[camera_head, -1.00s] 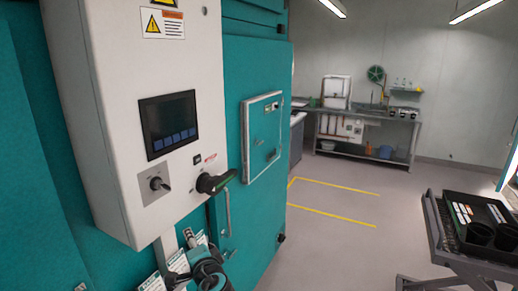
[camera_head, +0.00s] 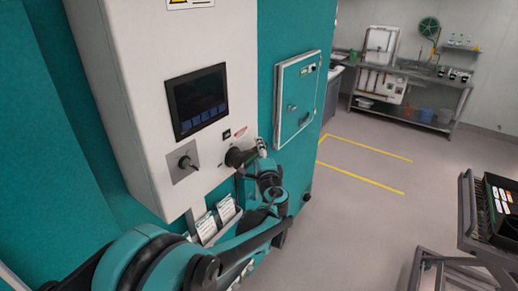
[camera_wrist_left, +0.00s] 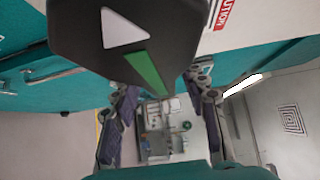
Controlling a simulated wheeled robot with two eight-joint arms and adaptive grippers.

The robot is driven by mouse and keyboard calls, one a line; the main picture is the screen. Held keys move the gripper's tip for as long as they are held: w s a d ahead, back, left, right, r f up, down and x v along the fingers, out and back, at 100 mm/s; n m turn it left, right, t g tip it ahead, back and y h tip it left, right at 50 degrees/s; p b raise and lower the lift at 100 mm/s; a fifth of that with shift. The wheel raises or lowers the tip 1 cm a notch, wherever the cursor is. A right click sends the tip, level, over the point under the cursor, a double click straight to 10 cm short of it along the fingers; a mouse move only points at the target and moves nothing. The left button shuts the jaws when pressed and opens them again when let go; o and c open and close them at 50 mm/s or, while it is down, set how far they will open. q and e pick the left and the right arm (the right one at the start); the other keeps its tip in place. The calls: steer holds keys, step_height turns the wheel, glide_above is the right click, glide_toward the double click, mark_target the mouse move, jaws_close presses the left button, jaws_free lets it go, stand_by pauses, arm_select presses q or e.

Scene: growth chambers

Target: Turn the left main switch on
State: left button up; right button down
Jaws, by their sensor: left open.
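In the left wrist view the handle (camera_wrist_left: 145,62) is large and close, with a white triangle and a green stripe. My left gripper (camera_head: 262,160) is at the right side of the handle in the head view, partly hidden by its own wrist. The wrist view shows its fingers (camera_wrist_left: 162,90) apart, one on each side of the handle's lower end; contact cannot be told. My right gripper is not in view.
A teal door with a small hatch (camera_head: 297,97) is right of the box. A cart (camera_head: 470,225) with a black tray stands at right. A sink bench (camera_head: 410,95) is at the back. The floor between is clear.

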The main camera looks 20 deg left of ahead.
arm_select(q)
steer(key=shift+w+a, duration=0.2)
steer(key=shift+w, duration=0.1)
steer(key=shift+s+d+r, duration=0.15)
steer(key=shift+s, duration=0.05)
steer(key=shift+w, duration=0.1)
jaws_close()
steer(key=shift+f, duration=0.2)
steer(key=s+a+f+m+g+y, duration=0.1)
steer(key=s+a+f+m+g, duration=0.2)
steer(key=s+f+m+g, duration=0.5)
steer(key=shift+m+g, duration=0.4)
steer(key=shift+g, duration=2.2)
jaws_free()
steer(key=shift+s, duration=0.1)
